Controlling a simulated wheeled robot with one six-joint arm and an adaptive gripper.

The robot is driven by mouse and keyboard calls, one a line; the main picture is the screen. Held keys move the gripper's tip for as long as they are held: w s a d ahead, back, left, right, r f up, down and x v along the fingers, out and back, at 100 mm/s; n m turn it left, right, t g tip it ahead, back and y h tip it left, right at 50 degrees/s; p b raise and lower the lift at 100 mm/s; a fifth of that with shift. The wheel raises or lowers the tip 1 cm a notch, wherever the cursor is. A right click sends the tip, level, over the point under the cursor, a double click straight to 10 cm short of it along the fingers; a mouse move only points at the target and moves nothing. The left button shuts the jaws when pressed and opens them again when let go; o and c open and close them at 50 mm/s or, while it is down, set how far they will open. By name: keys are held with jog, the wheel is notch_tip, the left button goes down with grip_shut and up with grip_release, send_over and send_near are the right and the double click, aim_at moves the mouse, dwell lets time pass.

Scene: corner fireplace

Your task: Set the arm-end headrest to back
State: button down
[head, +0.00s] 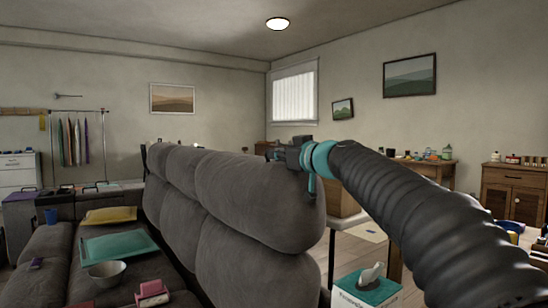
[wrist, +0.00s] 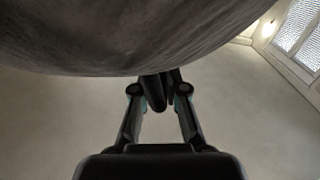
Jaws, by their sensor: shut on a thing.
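The grey arm-end headrest (head: 258,200) is the nearest cushion at the top of the sofa back in the head view. It stands roughly upright, in line with the others. Its grey underside or face (wrist: 130,35) fills the top of the wrist view. My gripper (head: 282,153) is at its upper right edge, with teal and dark parts showing. In the wrist view my gripper (wrist: 158,88) has its fingers drawn together at the cushion's edge, shut on the headrest. The exact contact is partly hidden by the cushion.
More headrests (head: 183,168) run away along the sofa back. A tissue box (head: 367,291) stands right of the sofa, below my arm. A wooden cabinet (head: 514,190) is farther right.

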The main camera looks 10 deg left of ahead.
jog(key=w+d+m, duration=0.1)
jog(key=w, duration=0.1)
jog(key=w+d+m, duration=0.1)
jog(key=w+d, duration=0.3)
jog(key=shift+d+f+m, duration=0.2)
jog(key=shift+f+m, duration=0.15)
jog(key=shift+m, duration=0.05)
jog(key=c, duration=1.2)
grip_release()
jog(key=shift+w+d, duration=0.15)
jog(key=shift+w, duration=0.05)
jog(key=shift+s, duration=0.1)
jog(key=shift+s+d, duration=0.2)
jog(key=shift+s, duration=0.15)
jog(key=v, duration=1.1)
jog(key=shift+d, duration=0.1)
